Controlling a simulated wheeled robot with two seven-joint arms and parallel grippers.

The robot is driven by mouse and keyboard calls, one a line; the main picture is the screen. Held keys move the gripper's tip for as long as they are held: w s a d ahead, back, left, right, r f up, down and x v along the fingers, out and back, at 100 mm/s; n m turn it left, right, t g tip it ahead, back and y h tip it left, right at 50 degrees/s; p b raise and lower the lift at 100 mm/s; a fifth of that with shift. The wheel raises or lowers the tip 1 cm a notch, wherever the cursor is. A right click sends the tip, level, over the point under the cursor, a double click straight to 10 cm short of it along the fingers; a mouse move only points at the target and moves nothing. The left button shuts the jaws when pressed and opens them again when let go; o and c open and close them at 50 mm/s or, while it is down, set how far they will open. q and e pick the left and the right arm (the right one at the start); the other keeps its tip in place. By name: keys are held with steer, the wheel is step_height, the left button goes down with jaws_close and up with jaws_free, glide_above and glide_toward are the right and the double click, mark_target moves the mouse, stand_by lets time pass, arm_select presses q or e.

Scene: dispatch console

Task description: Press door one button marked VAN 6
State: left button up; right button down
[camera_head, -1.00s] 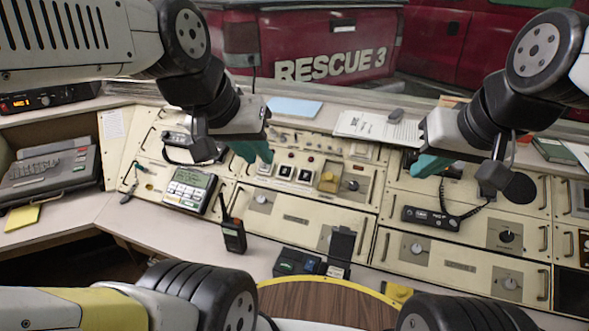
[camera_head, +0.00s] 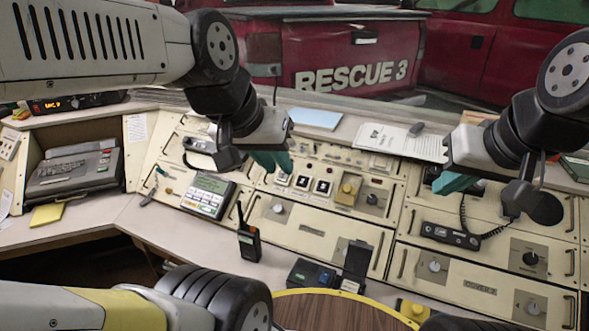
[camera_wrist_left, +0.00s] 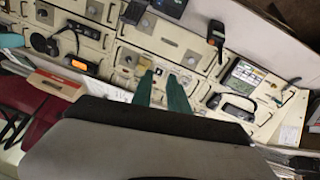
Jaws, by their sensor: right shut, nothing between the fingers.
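A row of small dark buttons in white frames sits on the cream console panel: a left one (camera_head: 282,179), a middle one (camera_head: 302,182) and a right one (camera_head: 322,187). Their labels are too small to read, so I cannot tell which is VAN 6. My left gripper (camera_head: 272,163) hangs just behind and above the left end of this row. In the left wrist view its green fingers (camera_wrist_left: 161,78) point at the row with a gap between them, empty. My right gripper (camera_head: 452,183) is shut and empty over the right part of the console.
A yellow block (camera_head: 347,190) sits right of the buttons. A keypad unit (camera_head: 208,194), a handheld radio (camera_head: 248,235) and a corded microphone (camera_head: 450,235) are nearby. Papers (camera_head: 400,141) lie on the back ledge. A telephone-like machine (camera_head: 72,172) stands at the left.

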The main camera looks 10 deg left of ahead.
arm_select(q)
steer(key=shift+c, duration=0.2)
jaws_close()
